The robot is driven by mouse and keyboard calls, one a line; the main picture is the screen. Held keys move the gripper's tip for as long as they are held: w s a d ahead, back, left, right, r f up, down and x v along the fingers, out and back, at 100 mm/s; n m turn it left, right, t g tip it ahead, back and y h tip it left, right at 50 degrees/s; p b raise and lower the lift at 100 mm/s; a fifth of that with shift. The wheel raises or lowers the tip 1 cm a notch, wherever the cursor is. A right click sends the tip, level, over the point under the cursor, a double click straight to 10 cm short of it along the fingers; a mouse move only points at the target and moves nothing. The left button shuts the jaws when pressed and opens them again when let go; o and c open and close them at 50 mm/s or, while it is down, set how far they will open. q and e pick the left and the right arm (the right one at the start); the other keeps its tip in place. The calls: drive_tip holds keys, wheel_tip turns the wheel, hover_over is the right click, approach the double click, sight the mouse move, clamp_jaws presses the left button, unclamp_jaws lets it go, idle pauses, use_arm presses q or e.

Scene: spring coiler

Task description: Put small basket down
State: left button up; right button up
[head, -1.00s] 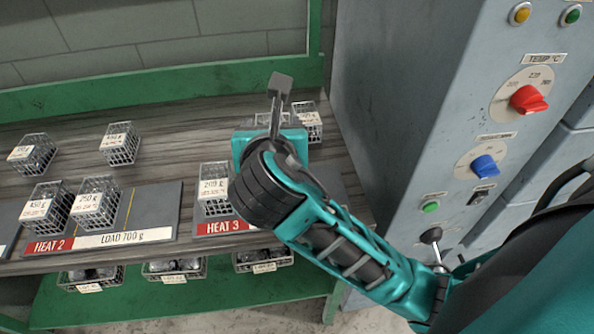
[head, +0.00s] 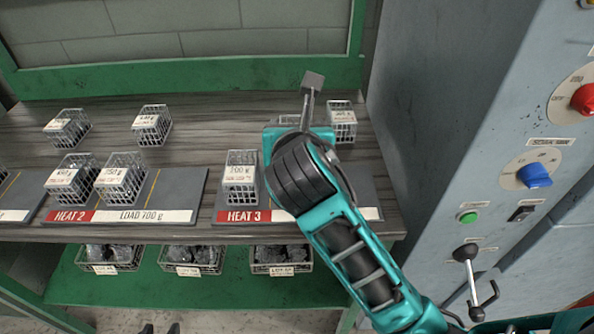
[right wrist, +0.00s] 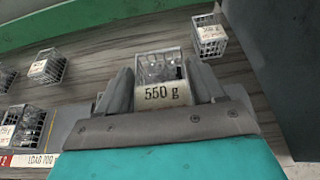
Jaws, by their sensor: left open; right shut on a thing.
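The small wire basket (right wrist: 160,70) has a label reading 550 g and dark contents. In the right wrist view it sits between the two grey fingers of my right gripper (right wrist: 160,85), which is shut on it. In the head view my right wrist hides that gripper and most of the basket; a bit of wire rim (head: 288,119) shows behind the wrist, over the rear of the bench. I cannot tell whether the basket's base touches the wood. Only the dark fingertips of my left gripper (head: 160,329) show at the bottom edge, apart and empty.
A similar basket (head: 342,124) stands close on the right. Another (head: 240,178) stands on the HEAT 3 mat (head: 215,206); two stand on the HEAT 2 mat (head: 178,195). Two more stand at the back left. A grey control cabinet (head: 430,110) rises to the right. Bare wood (head: 215,130) lies left of my wrist.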

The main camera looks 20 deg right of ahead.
wheel_tip(320, 180, down, 4)
drive_tip(key=shift+f+b, duration=0.25)
drive_tip(key=shift+b, duration=0.35)
wheel_tip(320, 180, down, 3)
drive_tip(key=shift+r+b, duration=0.15)
drive_tip(key=shift+b, duration=0.35)
drive_tip(key=shift+f, duration=0.3)
use_arm(q)
drive_tip(key=shift+w+d+f+h, duration=0.3)
drive_tip(key=shift+w+d+f, duration=0.2)
drive_tip(key=shift+f, duration=0.1)
use_arm(e)
drive_tip(key=o, duration=1.1)
drive_tip(key=shift+f, duration=0.15)
drive_tip(key=o, duration=0.4)
use_arm(q)
drive_tip(key=shift+s+a+f, duration=0.15)
drive_tip(key=shift+s, duration=0.05)
drive_tip(key=shift+f, duration=0.1)
